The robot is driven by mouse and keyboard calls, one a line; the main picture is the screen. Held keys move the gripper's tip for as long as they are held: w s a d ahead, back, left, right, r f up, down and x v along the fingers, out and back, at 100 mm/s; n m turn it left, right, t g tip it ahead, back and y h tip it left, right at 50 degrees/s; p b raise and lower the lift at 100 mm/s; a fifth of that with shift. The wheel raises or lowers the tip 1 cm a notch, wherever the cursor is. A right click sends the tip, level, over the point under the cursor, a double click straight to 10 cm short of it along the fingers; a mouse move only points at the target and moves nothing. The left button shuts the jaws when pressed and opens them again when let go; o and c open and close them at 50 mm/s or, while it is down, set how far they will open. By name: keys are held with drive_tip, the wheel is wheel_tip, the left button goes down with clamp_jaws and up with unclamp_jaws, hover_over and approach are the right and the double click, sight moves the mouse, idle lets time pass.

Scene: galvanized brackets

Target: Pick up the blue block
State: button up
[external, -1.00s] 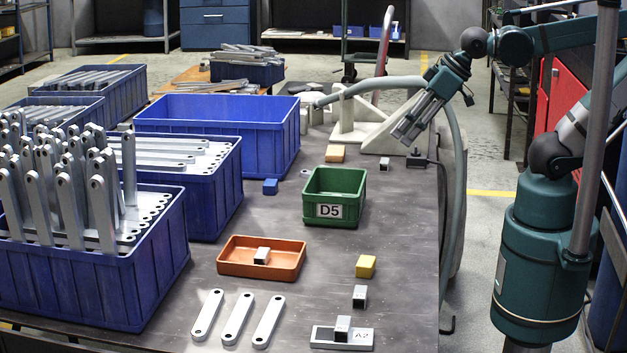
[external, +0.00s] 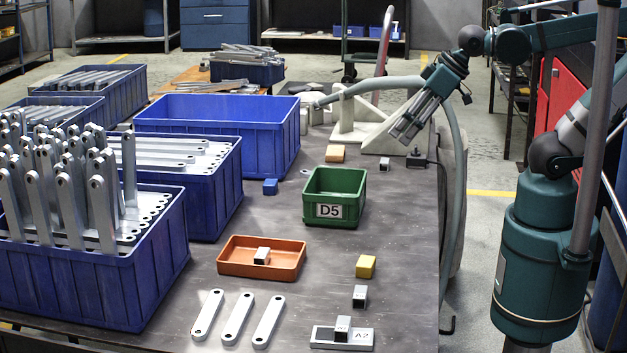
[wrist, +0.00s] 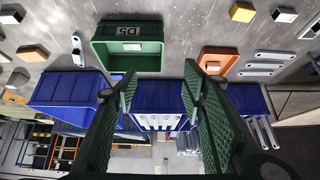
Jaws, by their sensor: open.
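The small blue block (external: 270,187) sits on the dark table, in front of the large empty blue bin and to the left of the green D5 bin.
The green bin (external: 334,212) stands right of the block, with an orange tray (external: 223,258) nearer the camera. Large blue bins (external: 282,160) line the left side. Yellow (external: 365,266) and wooden (external: 335,153) blocks and metal brackets lie about. Bare table surrounds the block's front and right.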

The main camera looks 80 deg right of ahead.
drive_tip(key=w+d+r+m+g+p, duration=0.1)
drive_tip(key=w+d+r+m, duration=0.1)
drive_tip(key=w, duration=0.4)
drive_tip(key=w+d+r+m+g+p, duration=0.1)
drive_tip(key=w+d+r+m, duration=0.15)
drive_tip(key=w, duration=0.35)
drive_tip(key=m+g+p, duration=0.5)
drive_tip(key=m+p, duration=0.1)
drive_tip(key=m, duration=0.6)
hover_over(271, 182)
wheel_tip(271, 182, down, 22)
drive_tip(key=shift+s+a+f, duration=0.1)
drive_tip(key=shift+a+f, duration=0.05)
drive_tip(key=shift+f, duration=0.05)
drive_tip(key=shift+w+d+f+m, duration=0.2)
drive_tip(key=shift+d+f+m, duration=0.15)
drive_tip(key=shift+f, duration=0.3)
drive_tip(key=shift+a, duration=0.1)
drive_tip(key=shift+f, duration=1.3)
